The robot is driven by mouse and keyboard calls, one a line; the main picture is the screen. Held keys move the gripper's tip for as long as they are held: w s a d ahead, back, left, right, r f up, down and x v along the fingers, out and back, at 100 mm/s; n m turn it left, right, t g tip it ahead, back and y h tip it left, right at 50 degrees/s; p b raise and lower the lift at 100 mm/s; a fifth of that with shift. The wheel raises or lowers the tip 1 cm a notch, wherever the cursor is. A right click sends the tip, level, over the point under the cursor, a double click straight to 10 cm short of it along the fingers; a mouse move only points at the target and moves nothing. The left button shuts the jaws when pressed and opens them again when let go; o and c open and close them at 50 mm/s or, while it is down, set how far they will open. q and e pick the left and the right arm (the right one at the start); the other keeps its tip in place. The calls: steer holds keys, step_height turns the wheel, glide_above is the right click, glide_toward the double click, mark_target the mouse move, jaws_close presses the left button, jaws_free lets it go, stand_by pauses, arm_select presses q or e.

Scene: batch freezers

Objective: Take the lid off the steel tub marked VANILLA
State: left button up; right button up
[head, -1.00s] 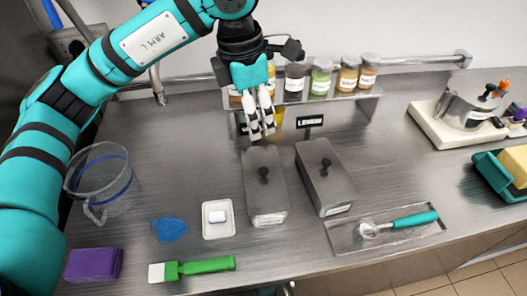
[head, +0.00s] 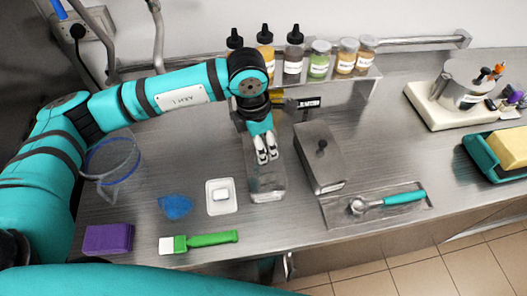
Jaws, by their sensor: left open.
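Two narrow steel tubs with lids stand side by side in the middle of the counter. The left tub (head: 268,183) has a small white label on its front end, too small to read. The right tub (head: 322,160) has a black knob (head: 322,146) on its lid and a dark sign (head: 308,103) behind it that looked like LEMON earlier. I cannot read VANILLA anywhere. My left gripper (head: 266,157) is open, pointing down over the left tub's lid and hiding its knob. I cannot tell whether the fingers touch it. My right gripper is out of view.
A shelf with several jars and bottles (head: 319,60) stands behind the tubs. A scoop (head: 402,197) lies on a steel tray to the right.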

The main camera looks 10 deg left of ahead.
arm_select(q)
steer(key=shift+w+f+p, duration=0.15)
steer(key=shift+f+p, duration=0.15)
steer(key=shift+f, duration=1.15)
steer(key=shift+d, duration=0.1)
steer(key=shift+c, duration=0.4)
jaws_close()
